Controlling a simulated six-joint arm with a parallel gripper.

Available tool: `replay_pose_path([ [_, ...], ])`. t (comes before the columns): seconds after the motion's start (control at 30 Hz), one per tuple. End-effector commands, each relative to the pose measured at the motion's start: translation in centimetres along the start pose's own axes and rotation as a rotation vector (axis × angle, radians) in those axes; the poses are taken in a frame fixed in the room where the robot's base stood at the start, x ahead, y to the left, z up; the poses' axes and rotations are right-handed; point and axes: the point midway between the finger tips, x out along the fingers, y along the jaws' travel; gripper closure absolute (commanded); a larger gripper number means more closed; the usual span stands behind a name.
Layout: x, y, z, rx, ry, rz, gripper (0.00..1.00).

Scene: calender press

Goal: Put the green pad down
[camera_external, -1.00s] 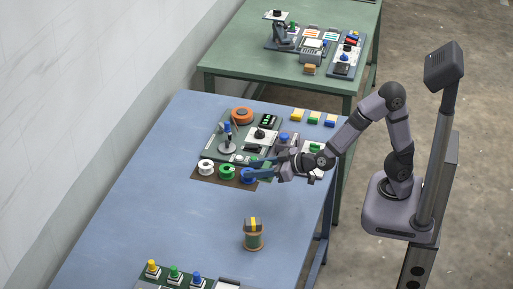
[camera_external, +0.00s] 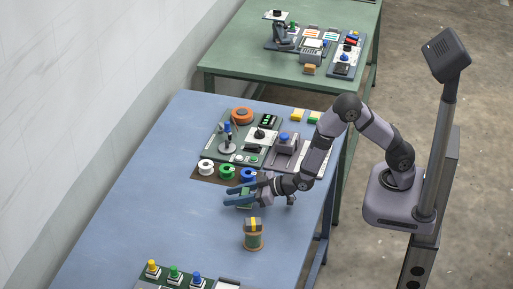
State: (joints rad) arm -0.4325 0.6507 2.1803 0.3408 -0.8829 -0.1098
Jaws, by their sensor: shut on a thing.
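The fingers hide most of the pad. I cannot tell whether the pad touches the table or is held a little above it.
A white spool (camera_external: 206,167), a green spool (camera_external: 227,172) and a blue spool (camera_external: 248,175) stand close behind the gripper. A banded jar-like object (camera_external: 253,235) stands in front. Button boxes (camera_external: 174,275) sit at the front edge. The table's left side is clear.

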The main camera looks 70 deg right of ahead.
Motion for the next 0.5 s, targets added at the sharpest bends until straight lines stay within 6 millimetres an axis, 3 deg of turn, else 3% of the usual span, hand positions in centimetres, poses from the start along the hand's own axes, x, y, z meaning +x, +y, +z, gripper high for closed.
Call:
replay_pose_path([
  [0.2, 4.3, -5.0, -2.2, -0.074, 0.003, -0.176, 0.87],
  [0.5, 8.2, -12.3, -5.3, -0.171, 0.002, -0.408, 0.87],
])
